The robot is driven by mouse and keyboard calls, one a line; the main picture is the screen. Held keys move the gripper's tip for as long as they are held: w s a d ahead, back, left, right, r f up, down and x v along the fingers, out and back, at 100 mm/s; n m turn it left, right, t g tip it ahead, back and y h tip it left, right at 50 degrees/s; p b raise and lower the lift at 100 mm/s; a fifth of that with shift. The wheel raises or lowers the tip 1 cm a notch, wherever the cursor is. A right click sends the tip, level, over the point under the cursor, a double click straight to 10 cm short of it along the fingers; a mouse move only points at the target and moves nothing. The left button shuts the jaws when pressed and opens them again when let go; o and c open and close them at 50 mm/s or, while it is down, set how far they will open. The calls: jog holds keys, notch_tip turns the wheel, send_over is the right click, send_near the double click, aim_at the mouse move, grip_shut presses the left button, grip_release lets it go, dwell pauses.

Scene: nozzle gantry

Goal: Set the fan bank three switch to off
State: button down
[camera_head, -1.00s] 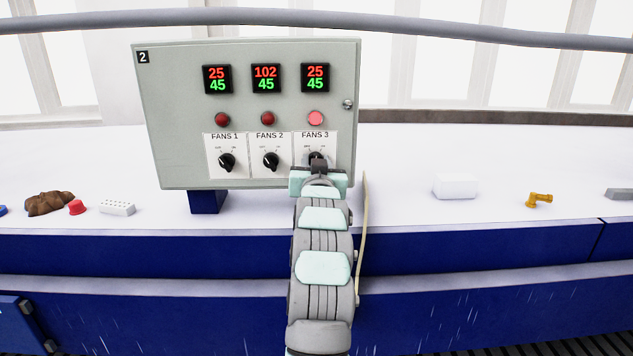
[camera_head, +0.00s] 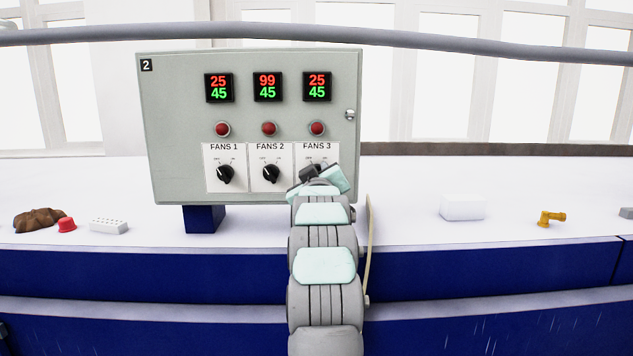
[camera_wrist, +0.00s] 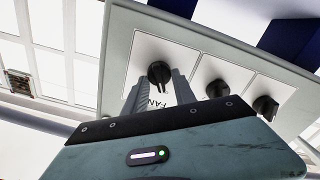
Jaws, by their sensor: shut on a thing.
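The FANS 3 switch is a black rotary knob (camera_wrist: 159,73) on a white plate (camera_head: 328,184), the rightmost of three on the grey panel (camera_head: 190,110). My gripper (camera_wrist: 158,84) has its two grey fingers shut on this knob. In the head view my gripper (camera_head: 318,176) is tilted and hides most of the knob, so its pointer cannot be read. The red lamp (camera_head: 317,128) above FANS 3 is dark. The display (camera_head: 317,86) above it reads 25 over 45.
The FANS 1 knob (camera_head: 225,174) and FANS 2 knob (camera_head: 271,173) sit close to the left. A white block (camera_head: 463,208) and a yellow fitting (camera_head: 551,218) lie on the bench to the right. A brown lump (camera_head: 39,220) lies far left.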

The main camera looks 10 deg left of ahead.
dwell(0.4)
jog(key=c, duration=1)
grip_release()
jog(key=shift+c, duration=0.2)
jog(key=v, duration=1)
jog(key=shift+s, duration=0.35)
jog(key=shift+d, duration=0.1)
